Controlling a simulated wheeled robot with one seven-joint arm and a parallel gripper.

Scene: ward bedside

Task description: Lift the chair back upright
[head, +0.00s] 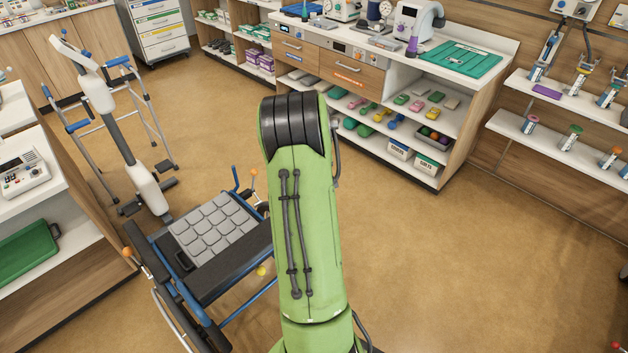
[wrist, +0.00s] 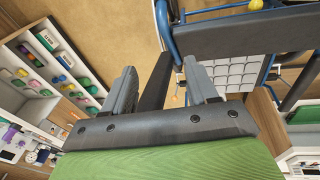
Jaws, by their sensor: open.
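The chair, a blue-framed wheelchair with a grey quilted pad (head: 212,226) and a black panel (head: 222,268), is at the lower left in the head view, beside my arm. I cannot tell its exact tilt from this angle. In the wrist view its black panel (wrist: 245,32) and blue frame fill the upper right. My gripper (wrist: 160,68) is open. A dark bar (wrist: 154,82) shows between its two fingers; I cannot tell whether it touches either one. In the head view my gripper is hidden behind my green arm.
A patient lift or walker frame (head: 112,110) stands behind the chair at left. A white shelf unit with a telephone-like device (head: 22,172) borders the left side. A wooden counter with shelves (head: 455,150) stands at the back. The floor (head: 460,270) at right is clear.

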